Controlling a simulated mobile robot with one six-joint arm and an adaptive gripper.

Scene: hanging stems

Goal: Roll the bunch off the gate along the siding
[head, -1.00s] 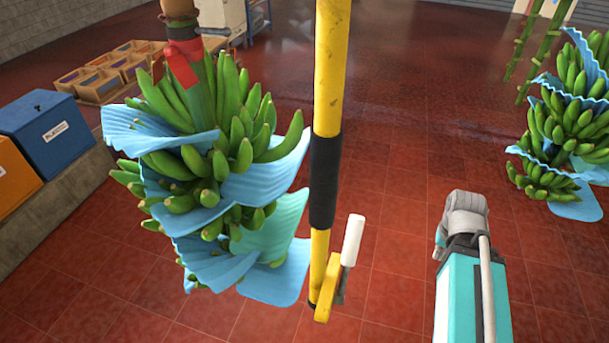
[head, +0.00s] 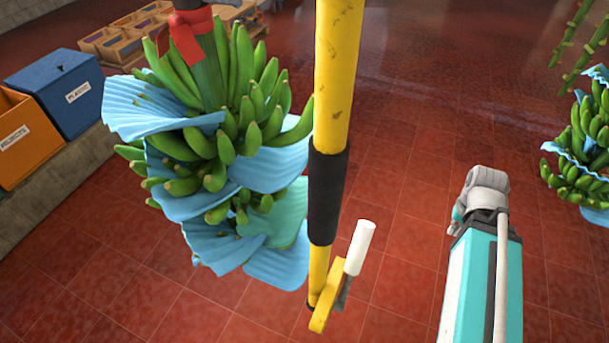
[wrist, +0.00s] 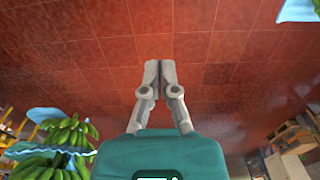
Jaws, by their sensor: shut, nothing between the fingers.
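A green banana bunch (head: 225,150) with blue wrap sheets between its layers hangs left of centre in the head view. A red ribbon (head: 187,38) is tied round its stem; the top of the stem is cut off by the frame. A yellow pole (head: 338,75) with a black sleeve stands upright just right of the bunch, overlapping its right edge. A white-handled yellow lever (head: 345,270) is at its lower end. I cannot tell whether this is the gate. My gripper (wrist: 158,68) is shut and empty over the red floor in the wrist view, apart from any bunch.
Another wrapped bunch (head: 580,140) hangs at the right edge. Blue (head: 65,90) and orange (head: 22,140) bins stand on a low wall at left, with divided wooden boxes (head: 125,35) behind.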

